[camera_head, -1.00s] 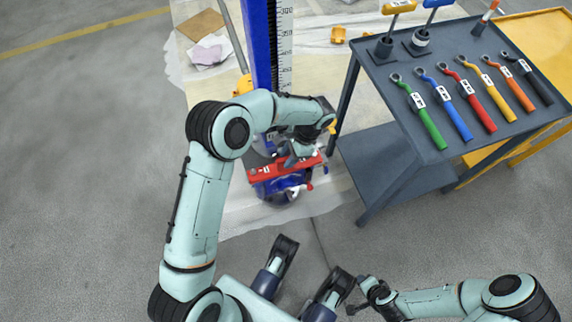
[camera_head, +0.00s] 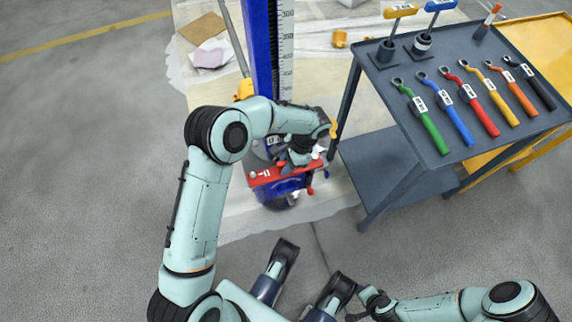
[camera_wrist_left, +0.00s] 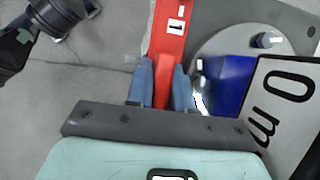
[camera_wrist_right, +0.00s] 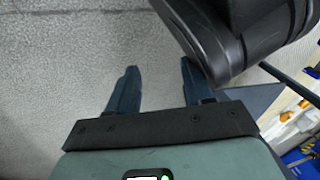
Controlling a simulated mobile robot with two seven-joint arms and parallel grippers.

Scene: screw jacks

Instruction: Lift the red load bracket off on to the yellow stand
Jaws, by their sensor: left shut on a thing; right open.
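The red load bracket (camera_head: 270,175), a flat bar with a white label, lies at the foot of the blue upright (camera_head: 260,50) with the number scale. My left gripper (camera_head: 296,162) is at the bracket from above; in the left wrist view its blue fingers (camera_wrist_left: 160,85) are shut on the red bar (camera_wrist_left: 168,45), labelled 1. A blue body (camera_head: 285,188) is directly below the bracket; whether they touch is unclear. A yellow piece (camera_head: 244,88) shows behind my left arm, mostly hidden; I cannot tell if it is the yellow stand. My right gripper (camera_wrist_right: 155,85) is open and empty.
A dark grey cart (camera_head: 440,95) on the right holds several coloured ratchet handles (camera_head: 425,120) and upright tools. A yellow bench (camera_head: 545,35) stands behind it. Cardboard (camera_head: 203,28) and a cloth (camera_head: 209,57) lie at the back left. The left floor is clear.

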